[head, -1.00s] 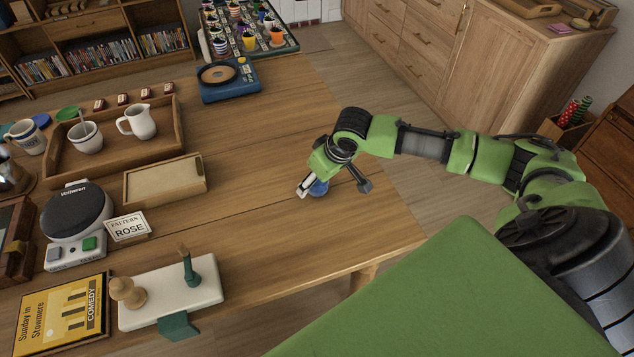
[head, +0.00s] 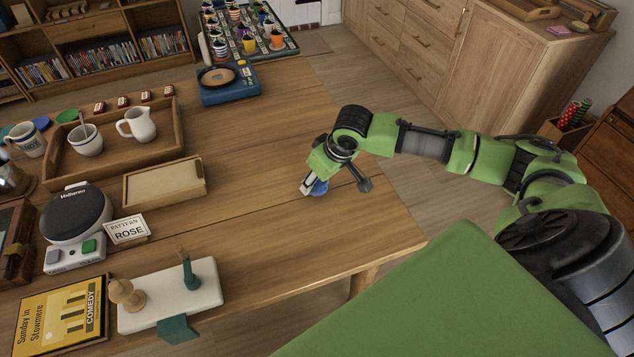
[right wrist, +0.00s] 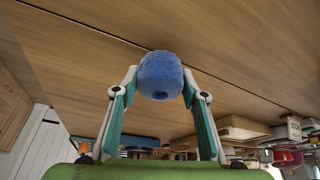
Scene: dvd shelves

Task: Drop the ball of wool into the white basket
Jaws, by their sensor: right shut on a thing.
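The ball of wool (head: 319,188) is blue and sits at my right gripper, over the right part of the wooden table, partly hidden by the gripper. In the right wrist view the blue ball (right wrist: 160,76) is held between the two fingertips of my right gripper (right wrist: 160,88), which is shut on it. In the head view the right gripper (head: 312,186) points down close to the tabletop; I cannot tell whether the ball touches the table. No white basket shows in these frames. My left gripper is not in view.
The wooden table (head: 255,215) is clear around my right gripper. To the left stand a wooden tray (head: 60,165) with a cup and jug, a shallow box (head: 165,180), a scale (head: 75,215) and a white board (head: 205,290). A blue device (head: 228,90) is at the back.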

